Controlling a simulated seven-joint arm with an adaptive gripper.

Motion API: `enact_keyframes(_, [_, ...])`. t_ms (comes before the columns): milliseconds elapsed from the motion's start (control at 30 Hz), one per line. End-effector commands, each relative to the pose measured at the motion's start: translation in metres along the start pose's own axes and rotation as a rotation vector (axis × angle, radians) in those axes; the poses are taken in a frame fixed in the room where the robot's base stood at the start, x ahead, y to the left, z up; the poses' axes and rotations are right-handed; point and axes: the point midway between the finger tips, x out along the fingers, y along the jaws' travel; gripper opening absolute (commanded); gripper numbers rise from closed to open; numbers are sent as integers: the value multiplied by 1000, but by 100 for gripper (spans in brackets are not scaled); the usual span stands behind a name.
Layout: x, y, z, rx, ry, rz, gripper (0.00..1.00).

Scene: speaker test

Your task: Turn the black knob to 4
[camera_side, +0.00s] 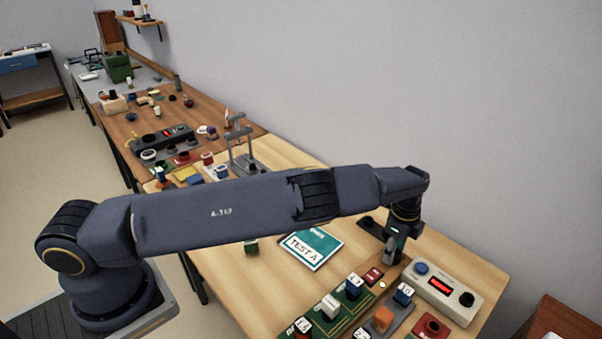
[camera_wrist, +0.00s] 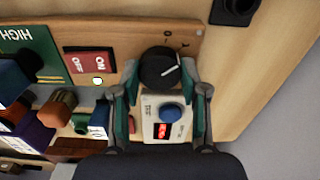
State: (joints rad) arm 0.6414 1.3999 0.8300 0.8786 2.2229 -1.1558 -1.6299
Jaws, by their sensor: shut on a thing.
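The black knob (camera_wrist: 158,68) sits on a wooden board, between my fingertips in the wrist view. A white pointer line on it slants toward the upper right of that view. Small dark marks lie on the board beyond it, too small to read surely. My gripper (camera_wrist: 160,72) is shut on the knob, one finger on each side. In the side view my gripper (camera_side: 393,252) points down at the board and hides the knob.
A red ON/OFF switch (camera_wrist: 90,62) is beside the knob. A pale box (camera_side: 440,292) with a blue button, red display and another black knob stands close to my gripper. Several blocks crowd the front.

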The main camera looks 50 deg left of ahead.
Motion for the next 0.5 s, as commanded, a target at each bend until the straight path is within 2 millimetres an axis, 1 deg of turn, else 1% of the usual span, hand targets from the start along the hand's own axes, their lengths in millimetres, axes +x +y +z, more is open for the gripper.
enact_keyframes(267, [0,0,0,23,0,-1,9])
enact_keyframes(500, [0,0,0,139,-1,-1,9])
